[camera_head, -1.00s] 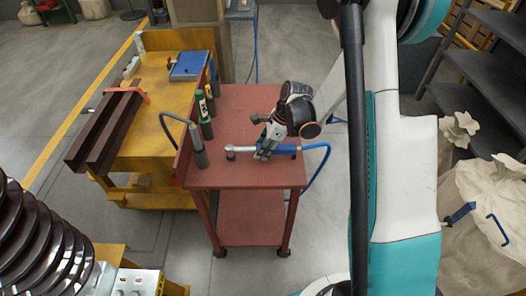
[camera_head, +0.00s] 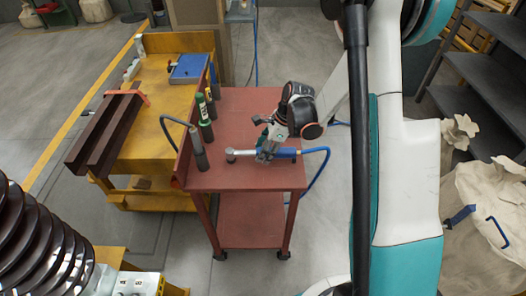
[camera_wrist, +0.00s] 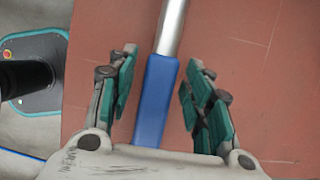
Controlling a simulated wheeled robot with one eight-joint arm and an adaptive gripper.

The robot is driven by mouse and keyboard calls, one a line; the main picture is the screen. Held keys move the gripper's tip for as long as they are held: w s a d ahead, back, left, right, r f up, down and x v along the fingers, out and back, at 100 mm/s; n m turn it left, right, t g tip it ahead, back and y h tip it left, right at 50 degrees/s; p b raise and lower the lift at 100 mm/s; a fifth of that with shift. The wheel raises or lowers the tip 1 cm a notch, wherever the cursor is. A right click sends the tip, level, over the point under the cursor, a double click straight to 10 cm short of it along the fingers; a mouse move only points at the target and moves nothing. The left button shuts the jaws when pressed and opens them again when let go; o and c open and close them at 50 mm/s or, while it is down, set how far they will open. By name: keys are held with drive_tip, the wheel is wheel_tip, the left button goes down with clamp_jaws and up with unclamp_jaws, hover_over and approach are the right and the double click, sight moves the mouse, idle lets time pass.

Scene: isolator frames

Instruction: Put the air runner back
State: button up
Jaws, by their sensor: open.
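The air runner (camera_head: 287,153) lies flat on the red cart top, near its front edge. It has a blue handle and a silver shaft with a round head at the left end; a blue hose leaves its right end. In the wrist view the blue handle of the air runner (camera_wrist: 154,100) runs between the fingers of my gripper (camera_wrist: 160,72), which also shows in the head view (camera_head: 264,155). The fingers are open, one on each side of the handle, with a visible gap at both sides. In the head view my gripper hides part of the tool's middle.
Dark cylindrical holders (camera_head: 198,150) stand along the cart's left side, one with a green-topped tool (camera_head: 204,112). The red cart top (camera_head: 236,105) is clear behind my gripper. A yellow workbench (camera_head: 160,105) adjoins at left. The blue hose (camera_head: 322,170) hangs over the cart's right edge.

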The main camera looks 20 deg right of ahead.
drive_tip(key=p+v, duration=0.3)
drive_tip(key=v, duration=0.8)
idle(1.1)
